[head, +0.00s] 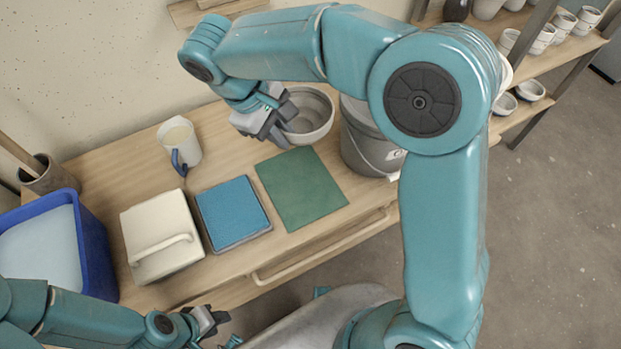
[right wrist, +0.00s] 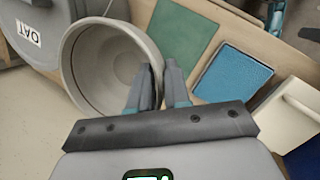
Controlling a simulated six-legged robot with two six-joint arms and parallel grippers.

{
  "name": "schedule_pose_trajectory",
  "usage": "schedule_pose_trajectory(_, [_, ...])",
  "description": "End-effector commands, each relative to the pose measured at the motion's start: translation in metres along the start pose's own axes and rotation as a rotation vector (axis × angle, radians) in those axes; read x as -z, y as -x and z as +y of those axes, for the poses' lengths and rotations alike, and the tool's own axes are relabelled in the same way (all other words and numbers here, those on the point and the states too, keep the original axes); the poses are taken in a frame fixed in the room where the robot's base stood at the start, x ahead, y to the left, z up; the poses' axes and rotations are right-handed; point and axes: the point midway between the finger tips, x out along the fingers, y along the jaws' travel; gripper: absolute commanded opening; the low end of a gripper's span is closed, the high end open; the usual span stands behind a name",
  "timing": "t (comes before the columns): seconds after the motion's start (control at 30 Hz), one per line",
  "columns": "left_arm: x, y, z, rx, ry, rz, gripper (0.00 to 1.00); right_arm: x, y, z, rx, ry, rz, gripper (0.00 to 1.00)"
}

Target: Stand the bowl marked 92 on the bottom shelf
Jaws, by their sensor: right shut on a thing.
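A grey bowl (head: 313,112) is at the back of the worktable, beside a grey bucket; no number shows on it in either view. My right gripper (head: 268,126) reaches over from the right and is shut on the bowl's rim. In the right wrist view the fingers (right wrist: 157,88) pinch the near wall of the bowl (right wrist: 88,60). I cannot tell whether the bowl touches the table. A shelf rack stands at the upper right; its lower visible shelf (head: 507,121) holds small bowls (head: 530,90). My left gripper (head: 208,322) is low at the table's front, apart from everything; its jaw opening is unclear.
The grey lidded bucket (head: 365,147), labelled OAT in the wrist view (right wrist: 28,34), stands right of the bowl. A green mat (head: 300,188), blue pad (head: 233,212), white lidded box (head: 160,238), jug (head: 180,143) and blue tub (head: 92,240) fill the table. Upper shelf (head: 567,56) holds cups.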

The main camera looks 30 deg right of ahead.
Motion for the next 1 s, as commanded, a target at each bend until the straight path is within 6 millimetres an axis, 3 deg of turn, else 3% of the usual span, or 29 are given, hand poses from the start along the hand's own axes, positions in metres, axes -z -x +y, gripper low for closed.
schedule_pose_trajectory(0.23, [0.000,-0.015,-0.006,0.000,0.001,0.000,0.38,0.010,-0.015,-0.015,0.012,0.023,-0.001,0.00])
schedule_pose_trajectory(0.7, [0.001,-0.035,-0.013,0.000,0.001,0.000,0.38,0.043,-0.132,-0.045,0.015,0.022,-0.002,0.00])
schedule_pose_trajectory(1.0, [0.001,-0.038,-0.014,0.000,0.001,0.000,0.38,0.050,-0.159,-0.050,0.015,0.020,-0.001,0.00])
